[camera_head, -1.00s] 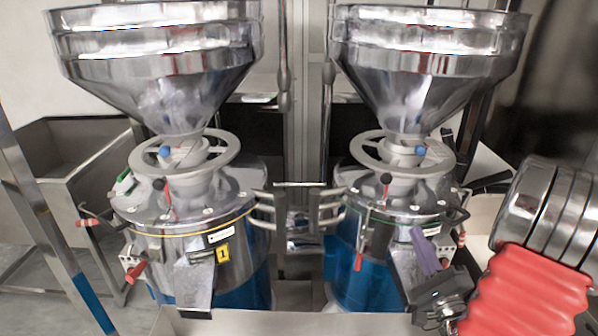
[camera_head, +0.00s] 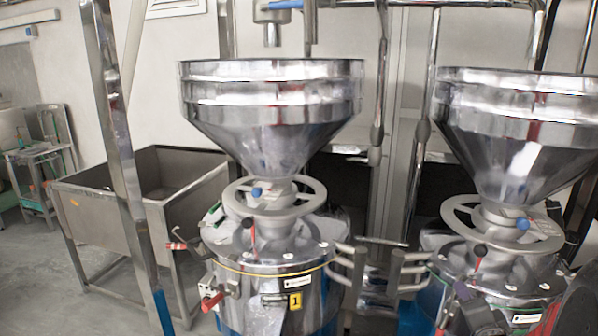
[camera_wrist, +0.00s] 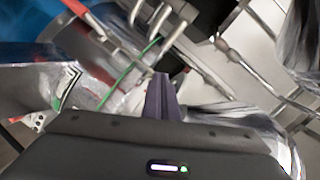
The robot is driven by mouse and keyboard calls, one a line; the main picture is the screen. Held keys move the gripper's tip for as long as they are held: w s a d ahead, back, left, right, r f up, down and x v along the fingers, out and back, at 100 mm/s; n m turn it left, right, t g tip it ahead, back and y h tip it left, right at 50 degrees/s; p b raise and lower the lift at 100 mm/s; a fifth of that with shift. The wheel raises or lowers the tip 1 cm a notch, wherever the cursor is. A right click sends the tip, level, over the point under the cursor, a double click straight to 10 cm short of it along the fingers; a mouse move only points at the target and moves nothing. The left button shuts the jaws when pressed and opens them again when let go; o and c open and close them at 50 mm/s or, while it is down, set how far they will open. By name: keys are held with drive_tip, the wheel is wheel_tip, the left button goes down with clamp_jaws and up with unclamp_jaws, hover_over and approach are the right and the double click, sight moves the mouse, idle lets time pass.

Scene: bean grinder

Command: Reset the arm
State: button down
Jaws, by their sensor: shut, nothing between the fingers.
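My gripper (camera_head: 464,292) shows at the lower right of the head view, partly cut off by the bottom edge, in front of the right grinder. In the wrist view its purple fingers (camera_wrist: 162,97) are together, with nothing between them. The right grinder (camera_head: 510,150) has a shiny metal funnel and a grey handwheel (camera_head: 455,215). The left grinder (camera_head: 270,120) looks alike and bears a yellow tag marked 1 (camera_head: 295,301). In the wrist view, shiny metal with a green band (camera_wrist: 135,62) lies beyond the fingers; I cannot tell whether they touch it.
Metal bars (camera_head: 385,262) stand between the grinders. A steel bin (camera_head: 100,205) stands at the left, behind an upright steel post (camera_head: 122,150). A small table (camera_head: 40,155) is at the far left. Grey floor at the lower left is open.

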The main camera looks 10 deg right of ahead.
drive_tip(key=a+r+n+g, duration=0.2)
drive_tip(key=a+n+g, duration=0.15)
drive_tip(key=a, duration=0.35)
drive_tip(key=s+a+n+g+y, duration=0.2)
drive_tip(key=s+a+n, duration=0.4)
drive_tip(key=a, duration=0.6)
drive_tip(key=s+a+n+g+y, duration=0.3)
drive_tip(key=s+a+n, duration=0.3)
drive_tip(key=s+a, duration=0.4)
drive_tip(key=a+g, duration=0.1)
drive_tip(key=a, duration=0.1)
drive_tip(key=shift+s+a+r+n, duration=0.15)
drive_tip(key=shift+a+r+n, duration=0.15)
drive_tip(key=shift+r+n, duration=0.1)
